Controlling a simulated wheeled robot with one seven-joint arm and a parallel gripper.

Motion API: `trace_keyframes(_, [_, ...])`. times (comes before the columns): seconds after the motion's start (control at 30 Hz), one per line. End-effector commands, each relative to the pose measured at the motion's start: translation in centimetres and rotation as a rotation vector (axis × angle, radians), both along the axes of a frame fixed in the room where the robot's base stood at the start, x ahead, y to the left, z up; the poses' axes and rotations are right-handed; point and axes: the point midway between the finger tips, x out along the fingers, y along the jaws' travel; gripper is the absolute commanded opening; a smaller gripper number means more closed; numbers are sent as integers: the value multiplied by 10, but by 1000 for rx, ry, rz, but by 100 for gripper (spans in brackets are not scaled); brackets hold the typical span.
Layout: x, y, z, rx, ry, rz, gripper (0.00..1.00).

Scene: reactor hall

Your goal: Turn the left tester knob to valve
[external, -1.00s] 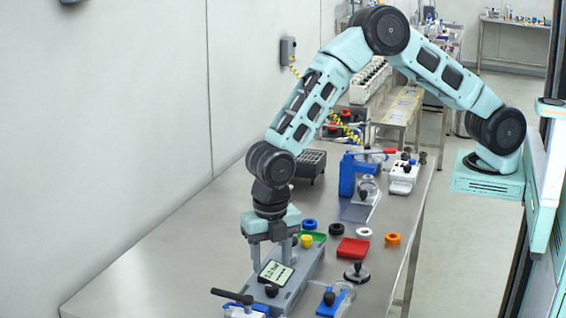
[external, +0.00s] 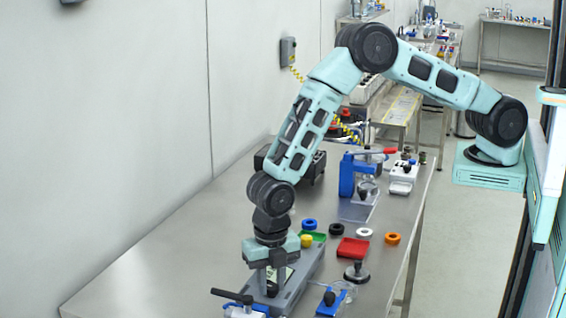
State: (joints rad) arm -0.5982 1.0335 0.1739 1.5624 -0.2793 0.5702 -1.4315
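The tester is a grey box (external: 302,268) on the near part of the steel table. Its screen is mostly hidden behind my gripper. A black knob (external: 271,291) is on the tester's near end, partly covered by my fingers. My gripper (external: 271,284) points straight down over that end, with its fingers low at the knob. The fingers look apart, but I cannot tell whether they touch the knob. I cannot read the knob's setting or any labels.
A black-handled device (external: 236,300) and a blue clamp (external: 332,299) stand near the tester. A red tray (external: 353,249), a green tray (external: 318,237), coloured rings and a black-knobbed disc (external: 356,274) lie to the right. A blue press (external: 348,175) stands farther back. The table's left side is clear.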

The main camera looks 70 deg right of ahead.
Motion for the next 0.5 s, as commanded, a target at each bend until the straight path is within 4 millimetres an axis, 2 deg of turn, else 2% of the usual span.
trace_keyframes(0.27, [0, 0, 0, 1, -1, -33, 4])
trace_keyframes(0.5, [1, 1, -2, 2, -2, -161, 4])
